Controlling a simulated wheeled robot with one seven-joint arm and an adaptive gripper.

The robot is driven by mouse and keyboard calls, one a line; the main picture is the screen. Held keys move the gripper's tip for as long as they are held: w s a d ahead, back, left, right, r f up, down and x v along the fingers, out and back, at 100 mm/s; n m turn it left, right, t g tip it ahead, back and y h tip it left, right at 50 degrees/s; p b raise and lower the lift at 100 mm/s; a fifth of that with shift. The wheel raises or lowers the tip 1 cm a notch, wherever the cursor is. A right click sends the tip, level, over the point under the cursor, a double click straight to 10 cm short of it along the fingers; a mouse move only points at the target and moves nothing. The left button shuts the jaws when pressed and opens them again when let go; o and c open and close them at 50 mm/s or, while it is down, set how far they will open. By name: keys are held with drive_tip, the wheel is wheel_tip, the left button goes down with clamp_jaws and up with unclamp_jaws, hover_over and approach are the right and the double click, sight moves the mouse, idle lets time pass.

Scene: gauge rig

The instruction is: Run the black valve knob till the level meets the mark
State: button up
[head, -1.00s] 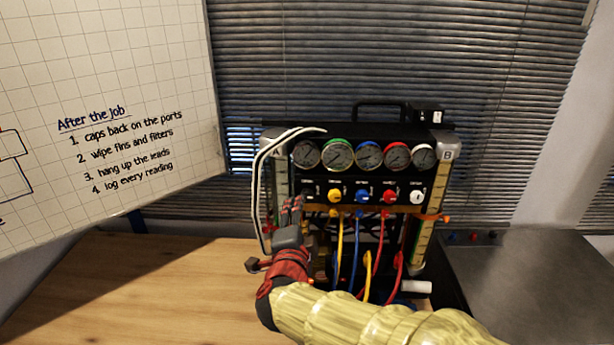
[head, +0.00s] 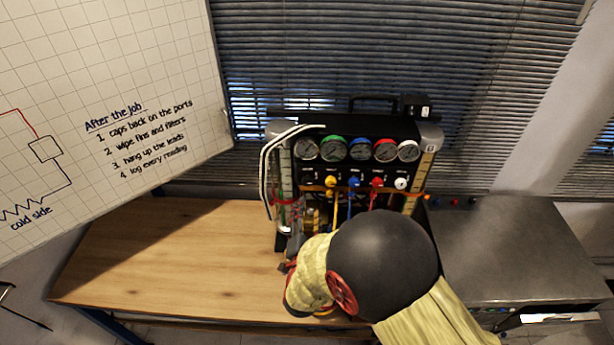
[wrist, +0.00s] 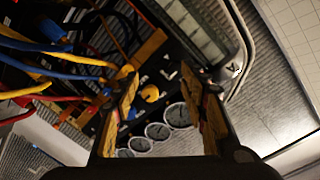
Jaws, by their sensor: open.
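The gauge rig (head: 345,168) stands at the back of the bench, with a row of dials above a row of coloured valve knobs. The black valve knob (head: 308,181) is at the left end of that row, dark against the dark panel. In the wrist view it appears as a dark shape with a white line (wrist: 168,74), beside the yellow knob (wrist: 150,93). My gripper (wrist: 163,78) is open and empty, its fingers spread towards the panel around the black knob's line of view; contact cannot be told. The left sight tube (wrist: 195,28) shows partly; its level and mark are unreadable.
Yellow, blue and red hoses (wrist: 60,62) hang beneath the knobs, close to one finger. A white looped tube (head: 266,165) runs down the rig's left side. The wooden bench top (head: 170,250) is clear at left. A grey cabinet (head: 510,240) stands at right.

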sight(307, 184)
drive_tip(key=shift+t, duration=0.5)
drive_tip(key=w, duration=0.2)
drive_tip(key=w+r+p, duration=0.1)
drive_tip(key=w, duration=0.2)
drive_tip(key=w+r, duration=0.1)
drive_tip(key=w, duration=0.2)
drive_tip(key=shift+w+a+r, duration=0.1)
drive_tip(key=shift+a+r, duration=0.1)
drive_tip(key=shift+a, duration=0.05)
drive_tip(key=shift+c, duration=0.5)
clamp_jaws()
